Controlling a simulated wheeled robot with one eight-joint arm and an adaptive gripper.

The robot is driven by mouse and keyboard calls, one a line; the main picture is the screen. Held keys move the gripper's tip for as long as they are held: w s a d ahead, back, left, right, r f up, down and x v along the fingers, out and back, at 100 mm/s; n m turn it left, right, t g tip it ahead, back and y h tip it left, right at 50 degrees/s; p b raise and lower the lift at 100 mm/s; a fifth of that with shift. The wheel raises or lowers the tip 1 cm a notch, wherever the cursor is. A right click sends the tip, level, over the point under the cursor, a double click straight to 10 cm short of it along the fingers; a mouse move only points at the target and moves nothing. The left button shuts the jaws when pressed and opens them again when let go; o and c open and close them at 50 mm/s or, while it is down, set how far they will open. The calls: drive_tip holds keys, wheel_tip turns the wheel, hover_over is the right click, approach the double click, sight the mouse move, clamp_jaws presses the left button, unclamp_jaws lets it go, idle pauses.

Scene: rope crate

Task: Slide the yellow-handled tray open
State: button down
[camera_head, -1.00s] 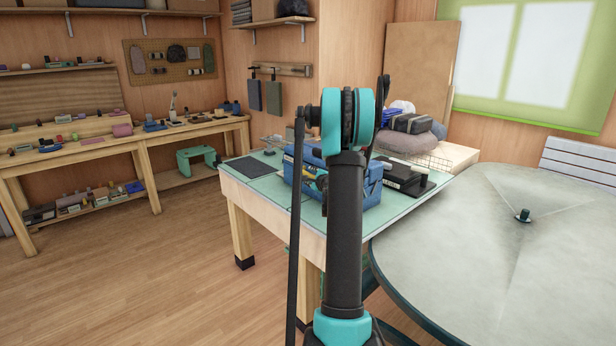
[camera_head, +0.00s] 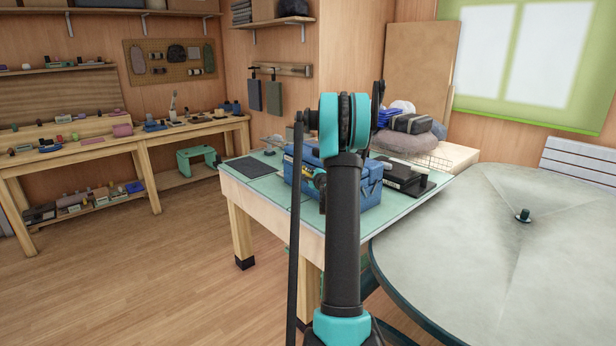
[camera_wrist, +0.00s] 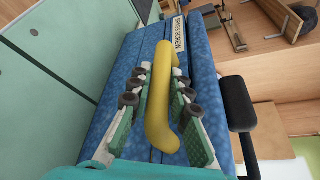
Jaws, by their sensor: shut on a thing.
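The yellow handle (camera_wrist: 158,105) runs lengthwise across the middle of the wrist view, on a blue front beside a label reading "BRASS SCREW". My gripper (camera_wrist: 163,82) has its green-padded fingers on either side of the handle and is shut on it. The blue tray unit (camera_head: 371,191) stands on the green-topped workbench in the head view, partly hidden behind my arm. The handle and fingers are mostly hidden there. I cannot tell how far the tray is out.
The green-topped workbench (camera_head: 230,180) also holds a dark mat (camera_head: 250,166) and a black device (camera_head: 405,178) right of the blue unit. A large round grey table (camera_head: 470,250) stands close on the right. Wooden floor (camera_head: 150,270) is open at left.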

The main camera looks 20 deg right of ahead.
drive_tip(key=s+a, duration=0.3)
drive_tip(key=a, duration=0.6)
drive_tip(key=shift+s+a, duration=0.15)
drive_tip(key=shift+a, duration=0.1)
drive_tip(key=c, duration=1.4)
unclamp_jaws()
drive_tip(key=v, duration=1.2)
